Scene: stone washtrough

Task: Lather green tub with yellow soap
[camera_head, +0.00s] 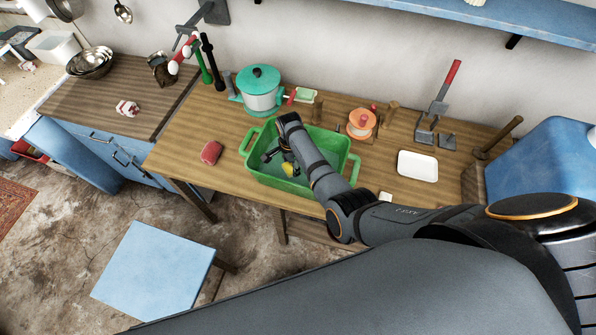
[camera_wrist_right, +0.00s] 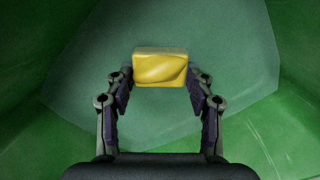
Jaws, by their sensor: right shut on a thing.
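The green tub (camera_head: 250,167) stands on the wooden table in the head view, with a handle at each end. My right gripper (camera_head: 279,158) reaches down inside it. The yellow soap (camera_head: 289,169) shows at the fingers, low in the tub. In the right wrist view, the right gripper (camera_wrist_right: 160,85) is shut on the yellow soap block (camera_wrist_right: 160,67), held between its fingertips. The green tub walls (camera_wrist_right: 45,140) surround it, with a paler bottom behind. Whether the soap touches the bottom I cannot tell. My left gripper is not in view.
A red piece (camera_head: 211,153) lies on the table left of the tub. A white pot with green lid (camera_head: 262,95) stands behind it, and an orange spool-like thing (camera_head: 361,124) to its right. A white tray (camera_head: 417,165) lies farther right. A blue stool (camera_head: 155,270) stands in front.

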